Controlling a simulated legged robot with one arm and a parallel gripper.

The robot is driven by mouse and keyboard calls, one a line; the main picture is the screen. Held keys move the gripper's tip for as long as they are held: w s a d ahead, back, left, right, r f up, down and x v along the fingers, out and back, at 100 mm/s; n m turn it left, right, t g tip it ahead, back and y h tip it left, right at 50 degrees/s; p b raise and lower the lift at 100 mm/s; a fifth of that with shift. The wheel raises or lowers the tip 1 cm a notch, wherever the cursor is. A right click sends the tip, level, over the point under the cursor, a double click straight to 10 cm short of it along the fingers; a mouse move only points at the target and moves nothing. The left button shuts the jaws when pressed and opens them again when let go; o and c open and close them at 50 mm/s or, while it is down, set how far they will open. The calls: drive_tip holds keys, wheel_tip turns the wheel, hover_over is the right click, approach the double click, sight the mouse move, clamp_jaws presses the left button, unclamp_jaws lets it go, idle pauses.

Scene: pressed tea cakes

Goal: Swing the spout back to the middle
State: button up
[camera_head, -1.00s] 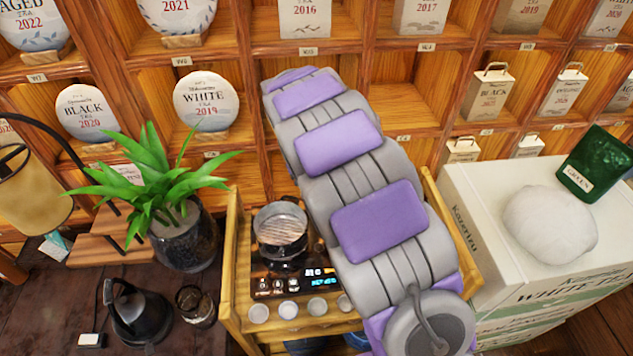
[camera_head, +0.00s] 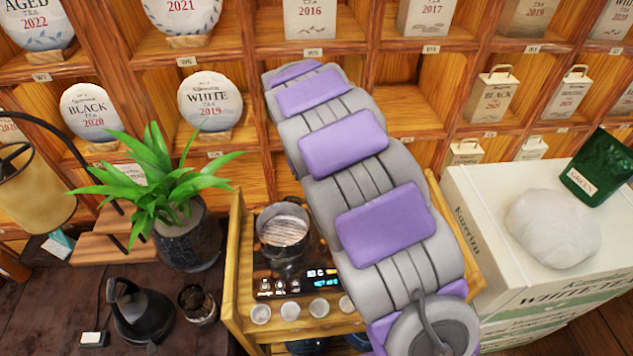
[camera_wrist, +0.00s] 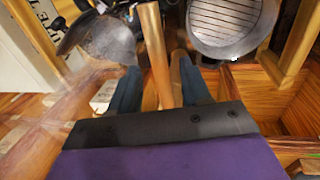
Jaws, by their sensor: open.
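A copper-coloured tube, which looks like the spout (camera_wrist: 155,50), runs down the middle of the wrist view. My gripper (camera_wrist: 157,68) is open, with one dark finger on each side of the tube. I cannot tell whether either finger touches it. In the head view my arm covers the gripper and the spout.
A glass pot with a slatted top (camera_head: 284,232) stands on the wooden tea cart (camera_head: 237,270), and it also shows in the wrist view (camera_wrist: 228,22). Several white cups stand before the lit control panel (camera_head: 300,283). A dark rounded vessel (camera_wrist: 100,40) is left of the tube.

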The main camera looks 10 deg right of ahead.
drive_tip(key=a+r+p, duration=0.2)
drive_tip(key=a+r, duration=0.1)
drive_tip(key=r, duration=1.2)
drive_tip(key=shift+a, duration=0.15)
drive_tip(key=shift+w, duration=0.1)
drive_tip(key=s+d+m+g+y, duration=0.1)
drive_tip(key=s+d, duration=0.5)
drive_tip(key=s, duration=0.7)
drive_tip(key=s+d, duration=0.5)
drive_tip(key=s, duration=0.7)
drive_tip(key=s+f, duration=0.2)
drive_tip(key=s, duration=0.5)
drive_tip(key=s+f+n+y, duration=0.1)
drive_tip(key=s+f, duration=0.2)
drive_tip(key=s, duration=0.3)
drive_tip(key=shift+s+a+f+g, duration=0.15)
drive_tip(key=shift+s+f+g, duration=0.15)
drive_tip(key=shift+s+g, duration=0.1)
drive_tip(key=shift+w, duration=0.1)
